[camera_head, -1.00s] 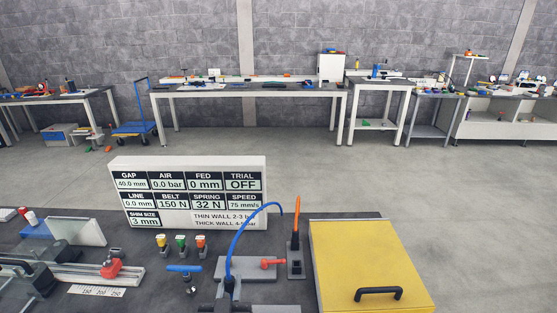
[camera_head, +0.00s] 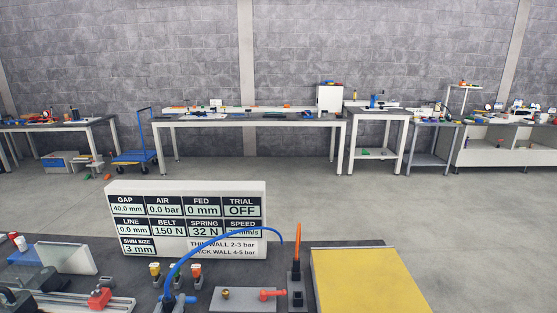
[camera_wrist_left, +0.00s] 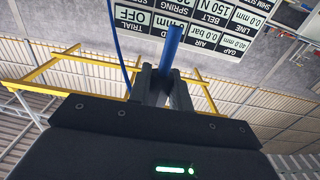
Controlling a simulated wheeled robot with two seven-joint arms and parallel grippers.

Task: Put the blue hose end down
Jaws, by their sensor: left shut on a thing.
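The blue hose (camera_head: 215,245) arcs across the head view from the bottom left to a tip near the orange-topped post. My left gripper (camera_head: 168,303) is at the bottom edge of the head view, mostly cut off, at the hose's lower end. In the left wrist view, the dark fingers of the gripper (camera_wrist_left: 165,88) are shut on the blue hose end (camera_wrist_left: 172,45), which sticks out beyond them. A thin blue length of hose (camera_wrist_left: 119,45) runs beside it. The grey block with a brass fitting (camera_head: 226,293) is to the gripper's right, apart from it. My right gripper is not in view.
The white display panel (camera_head: 120,215) stands behind. Coloured-top knobs (camera_head: 155,270) stand close to the hose. A red-handled valve (camera_head: 270,294), the orange-topped post (camera_head: 296,262) and a yellow lid (camera_head: 365,285) are to the right. A red clamp (camera_head: 99,298) is to the left.

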